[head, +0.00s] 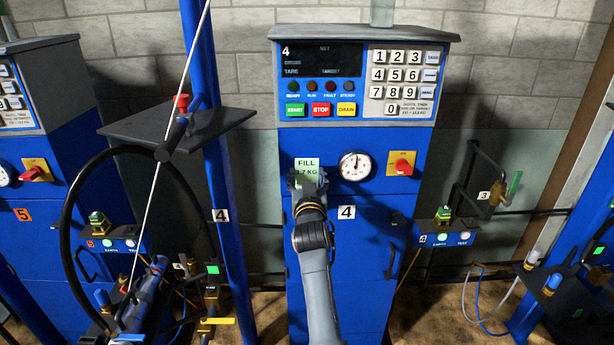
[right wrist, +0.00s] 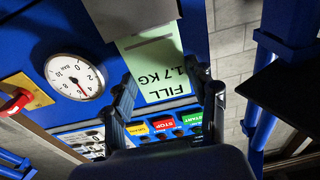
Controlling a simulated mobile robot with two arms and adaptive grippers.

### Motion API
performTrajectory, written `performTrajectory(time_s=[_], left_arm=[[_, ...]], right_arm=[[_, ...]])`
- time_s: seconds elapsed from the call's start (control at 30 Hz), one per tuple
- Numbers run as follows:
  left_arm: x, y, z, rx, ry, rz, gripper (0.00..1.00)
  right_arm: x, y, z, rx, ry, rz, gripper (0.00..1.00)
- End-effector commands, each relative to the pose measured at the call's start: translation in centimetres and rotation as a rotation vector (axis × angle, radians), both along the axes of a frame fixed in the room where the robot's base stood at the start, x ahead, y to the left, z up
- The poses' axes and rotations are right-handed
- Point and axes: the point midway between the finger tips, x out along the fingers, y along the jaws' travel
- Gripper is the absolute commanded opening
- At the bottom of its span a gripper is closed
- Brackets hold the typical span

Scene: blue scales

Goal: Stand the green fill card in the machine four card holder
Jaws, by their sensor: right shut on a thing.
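The green fill card (head: 307,165), marked FILL 1.7 KG, is upright in front of the blue face of machine four (head: 270,245), left of its gauge. My right gripper (head: 308,184) is shut on the card, reaching up from below. The right wrist view, turned upside down, shows the card (right wrist: 157,72) between the fingers of the right gripper (right wrist: 167,98). A dark plate (right wrist: 130,14) meets the card's lower end there; it may be the card holder. I cannot tell whether the card is inside it. My left gripper is not in view.
A round gauge (head: 355,166) and a yellow plate with a red knob (head: 401,164) are right of the card. The keypad (head: 404,75) and colored buttons (head: 320,110) are above. A blue post (head: 213,150) with a dark shelf (head: 130,128) stands at left.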

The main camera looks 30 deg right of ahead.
Motion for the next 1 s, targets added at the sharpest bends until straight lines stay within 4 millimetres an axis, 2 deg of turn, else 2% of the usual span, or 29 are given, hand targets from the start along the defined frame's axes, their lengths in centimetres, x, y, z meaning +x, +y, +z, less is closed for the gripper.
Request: performTrajectory(time_s=[0.1,1.0], left_arm=[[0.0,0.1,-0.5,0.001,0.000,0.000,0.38],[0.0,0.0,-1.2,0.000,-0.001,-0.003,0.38]], right_arm=[[0.0,0.0,-0.6,0.000,0.000,0.000,0.34],[0.0,0.0,-1.5,0.000,0.000,0.000,0.34]])
